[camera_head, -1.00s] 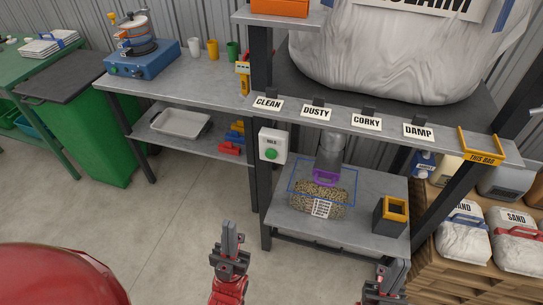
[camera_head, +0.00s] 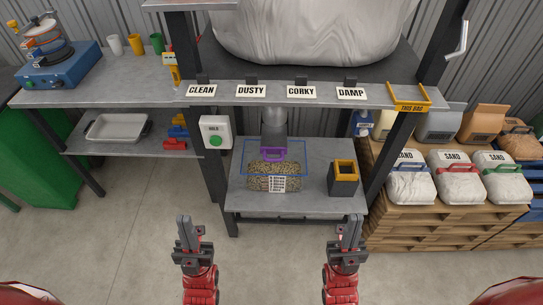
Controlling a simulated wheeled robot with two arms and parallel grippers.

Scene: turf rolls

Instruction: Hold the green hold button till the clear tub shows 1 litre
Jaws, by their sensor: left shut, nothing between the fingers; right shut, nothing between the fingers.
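The green hold button (camera_head: 216,141) sits on a white box (camera_head: 211,125) marked HOLD, fixed to the dark rack post. The clear tub (camera_head: 247,158) has a blue rim and stands on the lower shelf under a grey spout (camera_head: 274,123) with a purple part (camera_head: 272,154). Speckled grain-like material (camera_head: 262,180) lies in the tub. A white scale label (camera_head: 278,184) is on its front, too small to read. My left gripper (camera_head: 184,222) is shut and empty, below and left of the button, apart from it. My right gripper (camera_head: 351,222) is shut and empty, in front of the shelf's right part.
A dark box with a yellow rim (camera_head: 345,165) stands right of the tub. A shelf edge (camera_head: 225,97) with signs overhangs above, under a big white bag (camera_head: 315,35). Sand bags (camera_head: 408,178) on pallets stand at right. The floor in front is clear.

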